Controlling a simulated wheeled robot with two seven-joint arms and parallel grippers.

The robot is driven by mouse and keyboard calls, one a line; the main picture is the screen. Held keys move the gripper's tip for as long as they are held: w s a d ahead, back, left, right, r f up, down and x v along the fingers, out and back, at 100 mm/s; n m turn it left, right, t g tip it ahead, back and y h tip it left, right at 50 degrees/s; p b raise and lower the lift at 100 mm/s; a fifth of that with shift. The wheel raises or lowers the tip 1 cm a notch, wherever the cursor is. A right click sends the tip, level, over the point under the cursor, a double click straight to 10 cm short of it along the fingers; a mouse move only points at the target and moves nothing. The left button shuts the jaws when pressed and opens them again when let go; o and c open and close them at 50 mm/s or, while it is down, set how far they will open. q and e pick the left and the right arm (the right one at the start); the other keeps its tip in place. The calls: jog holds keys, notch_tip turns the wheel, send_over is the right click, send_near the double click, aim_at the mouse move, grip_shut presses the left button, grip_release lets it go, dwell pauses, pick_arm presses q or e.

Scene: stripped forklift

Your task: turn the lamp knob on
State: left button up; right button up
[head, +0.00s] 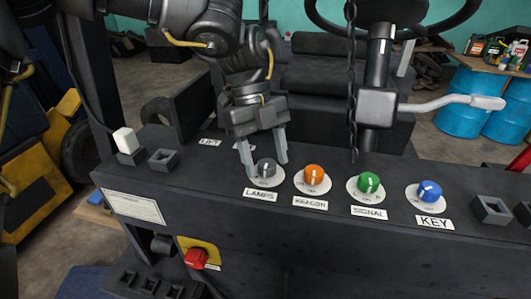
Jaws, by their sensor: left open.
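The lamp knob (266,168) is dark grey with a pale pointer line. It sits on a round white dial on the black dashboard (330,237), above a label (261,195) reading LAMPS. My left gripper (267,168) comes down over this knob from above, open. One finger is at the left of the knob and the other at its right. I cannot tell whether either finger touches it. The small lettering on the dial is too small to read. My right gripper is not in view.
To the right are an orange BEACON knob (314,175), a green SIGNAL knob (368,183) and a blue KEY knob (429,191). A white-tipped lever (125,141) stands at the left. A chain (353,90) and the steering column (377,100) rise behind. A red button (196,258) is below.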

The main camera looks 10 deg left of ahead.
pick_arm(q)
jog(key=shift+s+r, duration=0.1)
jog(key=c, duration=1)
jog(key=shift+r+m+g+y+p, duration=0.15)
jog(key=shift+m+g+y+p, duration=0.15)
jog(key=shift+m+p, duration=0.7)
jog(key=m+p, duration=0.2)
jog(key=shift+d+y+p, duration=0.15)
jog(key=shift+y+p, duration=0.15)
jog(key=shift+y, duration=0.1)
jog(key=m+y+p, duration=0.1)
jog(key=m, duration=0.2)
jog(key=shift+g, duration=0.3)
jog(key=m+y, duration=0.1)
jog(key=m, duration=0.3)
jog(key=shift+d+m+y, duration=0.15)
jog(key=shift+m+y, duration=0.25)
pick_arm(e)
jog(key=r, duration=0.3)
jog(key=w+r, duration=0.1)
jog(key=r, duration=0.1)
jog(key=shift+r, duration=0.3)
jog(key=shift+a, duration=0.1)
pick_arm(q)
jog(key=o, duration=1)
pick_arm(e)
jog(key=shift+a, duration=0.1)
